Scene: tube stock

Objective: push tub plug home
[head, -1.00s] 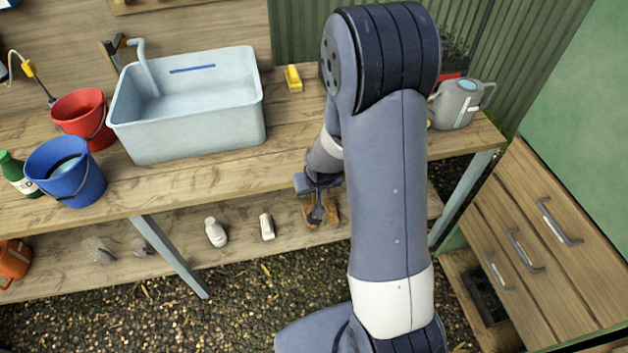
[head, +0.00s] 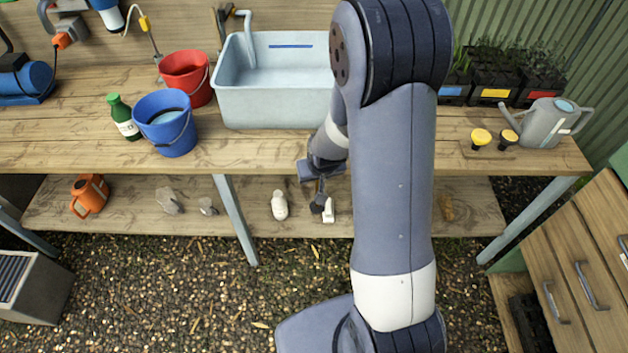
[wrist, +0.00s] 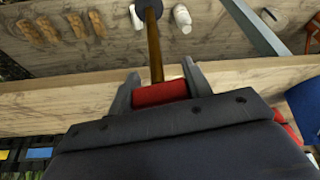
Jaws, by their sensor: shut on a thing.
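The tub (head: 275,105) is a pale blue-grey basin on the bench, with a grey pipe at its back left corner. The arm hides its right side. No plug can be made out. My gripper (wrist: 160,88) is shut on the red grip of a tool (wrist: 154,45) with a wooden shaft and a dark round end. In the head view my gripper (head: 321,178) is in front of the bench edge, below and apart from the tub. The tool's dark end (head: 322,204) points down in front of the lower shelf.
A blue bucket (head: 165,133) and red bucket (head: 190,72) stand left of the tub, beside a green bottle (head: 122,115). A watering can (head: 545,125) and plant trays (head: 500,85) are at right. White bottles (head: 279,205) stand on the lower shelf (head: 385,215).

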